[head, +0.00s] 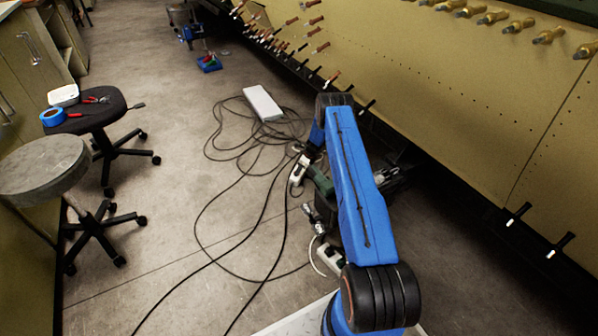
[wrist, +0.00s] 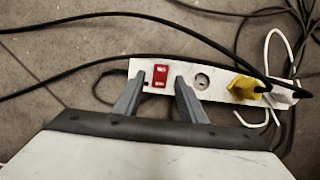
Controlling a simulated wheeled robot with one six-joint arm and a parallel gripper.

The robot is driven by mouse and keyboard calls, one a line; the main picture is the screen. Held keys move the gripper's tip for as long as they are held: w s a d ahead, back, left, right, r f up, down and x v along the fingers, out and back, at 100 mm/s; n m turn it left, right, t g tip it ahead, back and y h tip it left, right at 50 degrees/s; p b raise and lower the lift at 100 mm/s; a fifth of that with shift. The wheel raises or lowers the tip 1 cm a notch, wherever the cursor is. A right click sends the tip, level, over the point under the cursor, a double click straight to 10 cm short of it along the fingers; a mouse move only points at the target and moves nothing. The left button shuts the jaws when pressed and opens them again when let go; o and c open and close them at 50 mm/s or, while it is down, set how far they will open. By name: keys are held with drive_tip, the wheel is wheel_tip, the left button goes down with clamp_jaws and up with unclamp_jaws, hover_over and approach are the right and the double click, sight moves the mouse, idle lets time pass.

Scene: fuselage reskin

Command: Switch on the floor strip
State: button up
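The floor strip (wrist: 221,98) is a white power strip lying on the concrete floor in the wrist view. A red rocker switch (wrist: 160,74) sits near its left end. To the right are an empty round socket (wrist: 203,80), a yellow plug (wrist: 244,87) and a white plug (wrist: 284,95). My gripper (wrist: 160,80) is open and empty, its grey fingertips on either side of the switch in the picture. I cannot tell whether they touch the strip or hover above it. In the head view my blue arm partly covers this area, and the fingertips are not clear.
Black cables (head: 250,240) loop over the floor, and one crosses above the strip in the wrist view. A long white box (head: 262,103) lies beyond my arm. Stools (head: 45,165) stand at left. The khaki fuselage panel (head: 440,80) bounds the right. Floor at centre-left is fairly open.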

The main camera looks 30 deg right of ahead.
drive_tip(key=shift+w+f, duration=0.1)
drive_tip(key=shift+f, duration=0.15)
drive_tip(key=shift+c, duration=0.7)
clamp_jaws()
drive_tip(key=shift+a, duration=0.1)
drive_tip(key=shift+w+a, duration=0.1)
drive_tip(key=shift+g+h, duration=0.3)
drive_tip(key=shift+g, duration=0.1)
drive_tip(key=shift+w+a+g+h, duration=0.25)
drive_tip(key=shift+g+h, duration=0.15)
drive_tip(key=shift+g, duration=0.2)
